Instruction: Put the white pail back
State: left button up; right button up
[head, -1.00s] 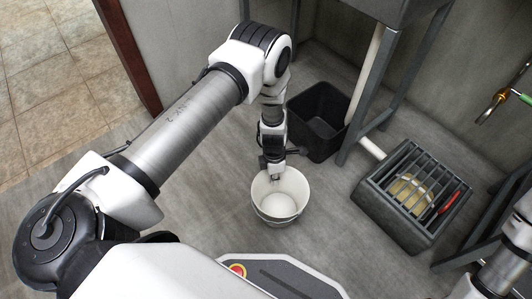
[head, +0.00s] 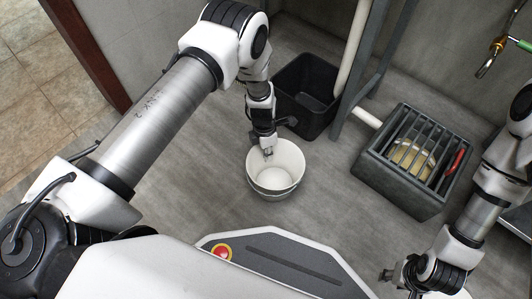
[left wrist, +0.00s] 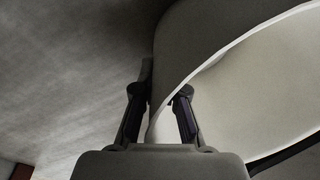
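The white pail (head: 275,184) stands upright on the grey floor, and it looks empty. My left gripper (head: 267,150) reaches down from above to the far rim of the pail. In the left wrist view the pail wall (left wrist: 215,45) runs between the two fingers of my left gripper (left wrist: 160,95). One finger is outside the wall and one is inside. The fingers are apart and do not look closed on the wall. My right gripper (head: 398,283) is low at the bottom right, away from the pail; its fingertips are too small to judge.
A black bin (head: 309,100) stands just behind the pail. Floor left of the pail is clear.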

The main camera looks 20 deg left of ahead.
pick_arm(q)
jog(key=shift+o, duration=0.4)
jog(key=shift+r, duration=0.1)
jog(key=shift+r+p, duration=0.35)
notch_tip(320, 180, up, 11)
jog(key=w+a+p, duration=0.1)
jog(key=p, duration=0.5)
jog(key=s+a+f+m+y, duration=0.1)
jog(key=s+a+f+m, duration=0.15)
jog(key=s+m, duration=0.5)
jog(key=s+a+f+m+y, duration=0.1)
jog(key=s+a+m, duration=0.2)
jog(key=s+m, duration=0.4)
jog(key=s+r+m+t, duration=0.1)
jog(key=s+r+m, duration=0.2)
jog(key=s+m, duration=0.9)
jog(key=shift+s+a+r+h, duration=0.15)
jog(key=shift+s+r+h, duration=0.1)
jog(key=shift+h, duration=0.15)
